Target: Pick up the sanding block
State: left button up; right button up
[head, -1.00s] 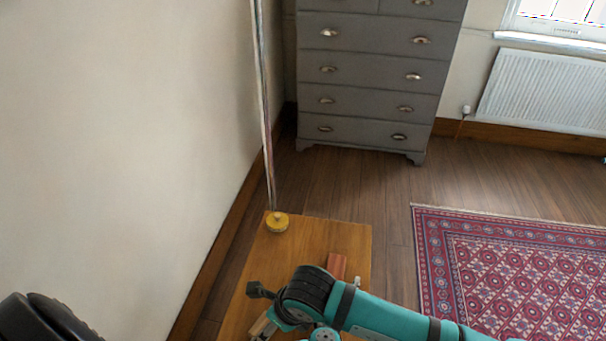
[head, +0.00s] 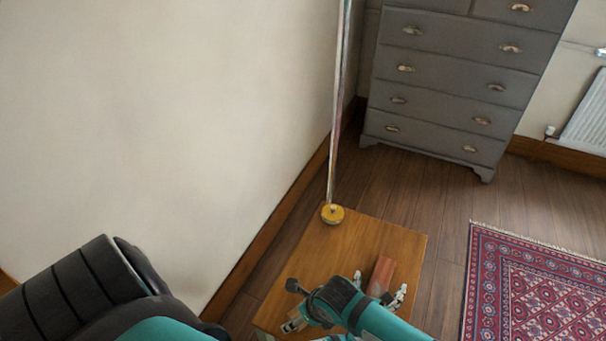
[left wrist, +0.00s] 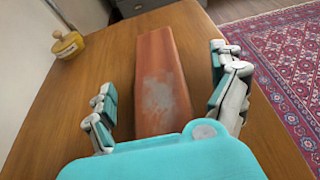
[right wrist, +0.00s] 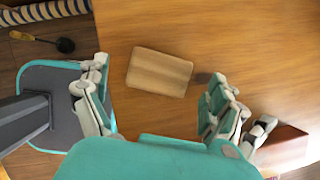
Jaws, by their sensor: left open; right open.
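Two blocks lie on the wooden table, and I cannot tell for sure which is the sanding block. A long red-brown block (head: 382,272) with a grey worn patch also shows in the left wrist view (left wrist: 160,85). My left gripper (head: 380,284) is open, with one finger on each side of it, not closed on it. A small pale wooden block (right wrist: 160,72) lies flat in the right wrist view. My right gripper (right wrist: 157,82) is open, its fingers either side of that block with gaps. The red-brown block's end (right wrist: 285,148) shows beyond the right finger.
A yellow round lidded object (head: 332,214) stands at the table's far corner. The table's (head: 370,235) far half is otherwise clear. The wall (head: 180,120) runs close along the left. A grey chest of drawers (head: 455,80) and a patterned rug (head: 530,290) lie beyond.

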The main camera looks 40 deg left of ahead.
jog(key=shift+x, duration=1.1)
jog(key=c, duration=1.3)
notch_tip(320, 180, up, 10)
jog(key=shift+c, duration=0.3)
